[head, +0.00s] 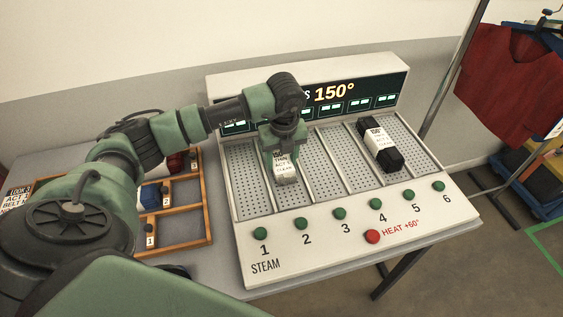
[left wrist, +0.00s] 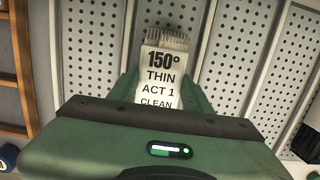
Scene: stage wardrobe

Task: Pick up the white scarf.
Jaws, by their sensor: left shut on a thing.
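The white scarf (head: 286,174) is a folded white bundle with a fringe at its far end and a label reading 150°, THIN, ACT 1, CLEAN. My left gripper (head: 284,158) points down over the panel near slot 2 and is shut on the scarf. In the left wrist view the scarf (left wrist: 163,70) sits between the fingers of my left gripper (left wrist: 160,95), fringe and label showing. I cannot tell whether it touches the perforated panel below. My right gripper is not in view.
The steam panel (head: 262,205) has numbered slots, green buttons and a red heat button (head: 373,237); its display reads 150°. A black and white bundle (head: 380,145) lies in a slot to the right. A wooden divided tray (head: 207,218) is at left. Red garments (head: 505,80) hang at right.

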